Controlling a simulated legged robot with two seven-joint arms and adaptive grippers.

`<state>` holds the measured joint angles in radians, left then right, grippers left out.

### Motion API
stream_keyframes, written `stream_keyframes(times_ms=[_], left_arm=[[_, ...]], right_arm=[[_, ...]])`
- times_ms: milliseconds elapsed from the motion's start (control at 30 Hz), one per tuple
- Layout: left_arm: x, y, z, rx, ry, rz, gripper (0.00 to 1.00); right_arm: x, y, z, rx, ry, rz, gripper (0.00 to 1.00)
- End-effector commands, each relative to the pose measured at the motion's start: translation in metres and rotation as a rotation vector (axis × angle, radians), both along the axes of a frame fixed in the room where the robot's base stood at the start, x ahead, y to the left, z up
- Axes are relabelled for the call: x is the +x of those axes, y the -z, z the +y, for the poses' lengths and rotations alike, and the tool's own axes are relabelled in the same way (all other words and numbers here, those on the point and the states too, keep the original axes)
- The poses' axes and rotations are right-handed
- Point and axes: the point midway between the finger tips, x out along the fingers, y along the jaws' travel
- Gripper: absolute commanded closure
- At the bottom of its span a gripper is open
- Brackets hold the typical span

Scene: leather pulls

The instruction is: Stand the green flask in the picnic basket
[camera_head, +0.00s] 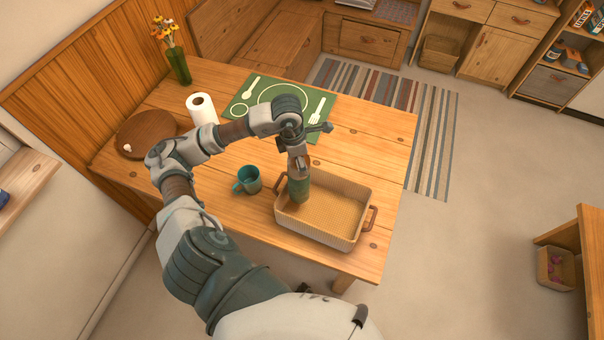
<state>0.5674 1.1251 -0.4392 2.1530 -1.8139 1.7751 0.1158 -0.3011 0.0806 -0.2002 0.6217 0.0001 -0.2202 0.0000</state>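The picnic basket (345,237) is a wicker tray-like box with brown handles, near the table's front right edge. The green flask (300,190) is upright at the left end of the basket, inside its rim. Its base is partly hard to make out, so I cannot tell if it touches the basket floor. My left gripper (299,163) points down from above and appears shut on the flask's upper part. My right gripper is not in view.
A teal mug (247,180) stands just left of the basket. A paper towel roll (202,109), a round wooden board (145,134), a green placemat (252,95) and a flower vase (178,66) are farther back. The table's right side is clear.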

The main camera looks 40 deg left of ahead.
Motion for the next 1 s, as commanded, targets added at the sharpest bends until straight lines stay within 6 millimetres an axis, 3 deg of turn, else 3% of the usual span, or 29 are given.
stream_keyframes(times_ms=[100, 367, 600, 900, 933, 1000], left_arm=[[0.0, 0.02, 0.0, 0.0, -0.002, 0.0, 0.97], [0.0, 0.039, -0.001, 0.0, 0.0, -0.001, 0.97], [0.001, 0.069, -0.001, 0.0, -0.001, -0.001, 0.97], [0.001, 0.072, 0.0, 0.0, -0.001, -0.004, 0.97], [0.0, 0.072, 0.0, 0.0, -0.001, -0.001, 0.25], [0.0, 0.072, 0.0, 0.0, -0.001, -0.001, 0.08]], right_arm=[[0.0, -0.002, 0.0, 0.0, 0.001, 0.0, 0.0], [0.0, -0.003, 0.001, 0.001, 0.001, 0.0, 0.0], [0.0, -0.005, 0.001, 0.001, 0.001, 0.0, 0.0], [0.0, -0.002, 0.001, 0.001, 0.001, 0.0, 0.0], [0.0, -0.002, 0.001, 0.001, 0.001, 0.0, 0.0], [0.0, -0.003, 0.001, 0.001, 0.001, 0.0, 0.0]])
